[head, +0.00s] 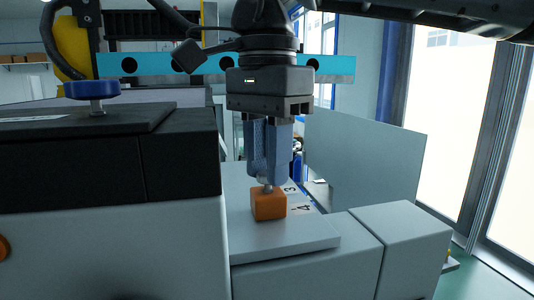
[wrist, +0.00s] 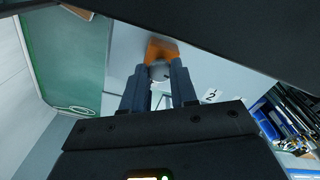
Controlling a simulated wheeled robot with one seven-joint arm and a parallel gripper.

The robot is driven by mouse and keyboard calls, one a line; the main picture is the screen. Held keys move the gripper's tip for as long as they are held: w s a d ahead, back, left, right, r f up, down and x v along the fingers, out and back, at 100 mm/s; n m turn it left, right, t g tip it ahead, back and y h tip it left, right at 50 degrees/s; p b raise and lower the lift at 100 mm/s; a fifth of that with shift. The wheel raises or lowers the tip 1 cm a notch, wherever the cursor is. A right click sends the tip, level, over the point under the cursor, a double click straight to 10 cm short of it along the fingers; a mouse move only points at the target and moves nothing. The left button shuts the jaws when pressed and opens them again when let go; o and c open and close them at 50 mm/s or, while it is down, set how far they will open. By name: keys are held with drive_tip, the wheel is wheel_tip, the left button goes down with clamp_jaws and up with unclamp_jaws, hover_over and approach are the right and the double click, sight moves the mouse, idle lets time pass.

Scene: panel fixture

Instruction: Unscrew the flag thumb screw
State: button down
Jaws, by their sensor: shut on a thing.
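My gripper (head: 268,180) points straight down over an orange block (head: 268,205) that stands on a pale plate (head: 280,236). A small grey metal piece (head: 267,188), which looks like the flag thumb screw, shows between the fingertips and the top of the block. In the wrist view the two fingers (wrist: 160,76) close around this rounded grey piece (wrist: 159,71), with the orange block (wrist: 161,49) just beyond it. The fingers hide most of the screw, so its flag and its turn angle cannot be told.
A dark-topped housing with a blue knob (head: 92,89) stands close on the left. A cyan bar with dark holes (head: 140,66) runs behind my gripper. A grey upright panel (head: 365,155) is at the right. Numbers are printed on the plate near the block.

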drive_tip(key=shift+n, duration=2.2)
drive_tip(key=c, duration=0.9)
unclamp_jaws()
drive_tip(key=shift+r, duration=0.1)
wheel_tip(320, 180, up, 8)
drive_tip(key=shift+f, duration=0.2)
